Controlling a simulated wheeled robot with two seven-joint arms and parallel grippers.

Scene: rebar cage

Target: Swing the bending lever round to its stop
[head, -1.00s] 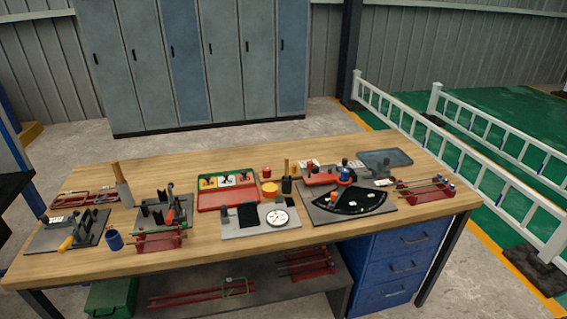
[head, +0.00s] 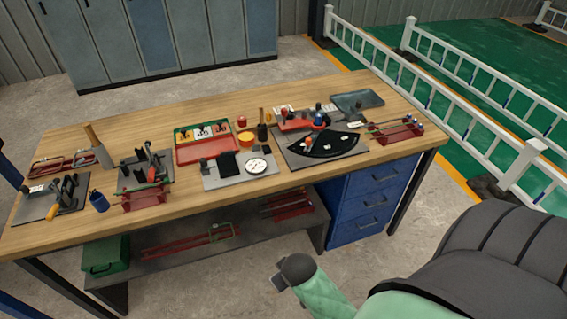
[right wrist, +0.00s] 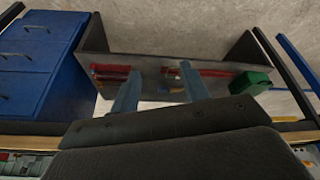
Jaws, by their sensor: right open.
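A grey bending plate with a black fan-shaped sector (head: 325,145) lies on the right half of the bench. My right arm (head: 325,290) comes in at the lower right of the head view, in front of the bench. My left gripper is not in view.
The wooden bench (head: 75,143) also holds a red tray (head: 207,151), a plate with a white dial (head: 257,166), a red rack (head: 398,131) at the right and tools at the left. Blue drawers (head: 372,190) and a lower shelf are below. White railings (head: 440,97) stand at the right.

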